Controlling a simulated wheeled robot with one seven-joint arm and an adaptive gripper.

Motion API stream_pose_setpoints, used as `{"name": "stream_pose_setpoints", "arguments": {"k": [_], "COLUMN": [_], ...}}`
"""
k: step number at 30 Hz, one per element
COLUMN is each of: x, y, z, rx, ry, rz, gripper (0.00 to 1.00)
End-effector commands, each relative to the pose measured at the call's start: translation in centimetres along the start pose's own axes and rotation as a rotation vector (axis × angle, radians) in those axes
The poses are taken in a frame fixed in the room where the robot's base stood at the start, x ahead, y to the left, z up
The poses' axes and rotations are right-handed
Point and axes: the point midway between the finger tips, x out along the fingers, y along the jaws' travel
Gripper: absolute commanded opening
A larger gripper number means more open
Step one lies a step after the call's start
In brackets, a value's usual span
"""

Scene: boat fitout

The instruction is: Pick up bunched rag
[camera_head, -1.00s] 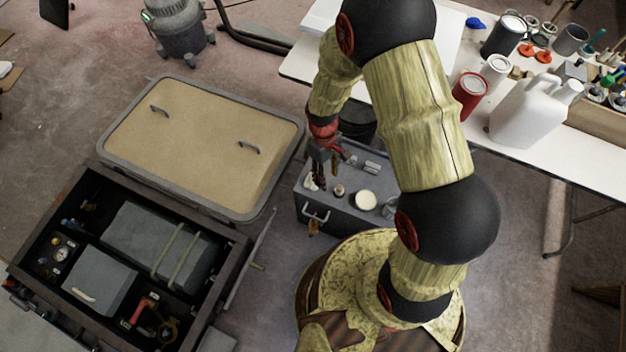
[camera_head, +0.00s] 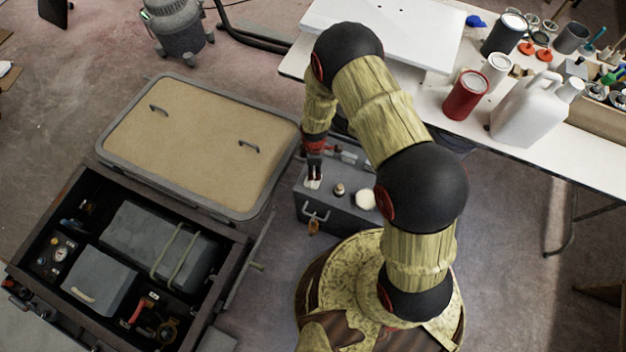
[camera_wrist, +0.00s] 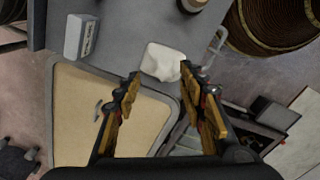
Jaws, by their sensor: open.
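The bunched rag (camera_wrist: 162,62) is a small crumpled white cloth near the edge of a grey box top (camera_wrist: 125,18). In the head view the rag (camera_head: 313,183) shows only partly under my gripper (camera_head: 315,173), at the left end of the grey box (camera_head: 346,212). In the wrist view my gripper (camera_wrist: 160,82) is open, its two brown-and-dark fingers spread with nothing between the tips. The rag lies just beyond the tips, around the middle of the gap. I cannot tell how high the tips are above it.
A small whitish block (camera_wrist: 82,37), a small jar (camera_head: 339,190) and a round white-topped item (camera_head: 365,200) share the box top. A handle (camera_head: 316,212) is on its side. A tan hatch panel (camera_head: 200,145) and an open dark crate (camera_head: 233,262) lie left. A cluttered white table (camera_head: 425,98) stands behind.

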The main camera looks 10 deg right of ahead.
Motion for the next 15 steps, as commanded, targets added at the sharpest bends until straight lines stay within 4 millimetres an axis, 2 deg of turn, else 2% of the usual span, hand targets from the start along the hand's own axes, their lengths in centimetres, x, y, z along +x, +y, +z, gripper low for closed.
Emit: {"name": "stream_pose_setpoints", "arguments": {"k": [5, 12, 15], "x": [1.5, 4.9, 5.6], "y": [-0.2, -0.6, -0.6], "z": [-0.1, -0.3, -0.4], "rx": [0.001, 0.002, 0.002], "ry": [0.0, 0.0, 0.0], "rz": [-0.001, -0.001, 0.0], "gripper": [0.41, 0.41, 0.41]}}
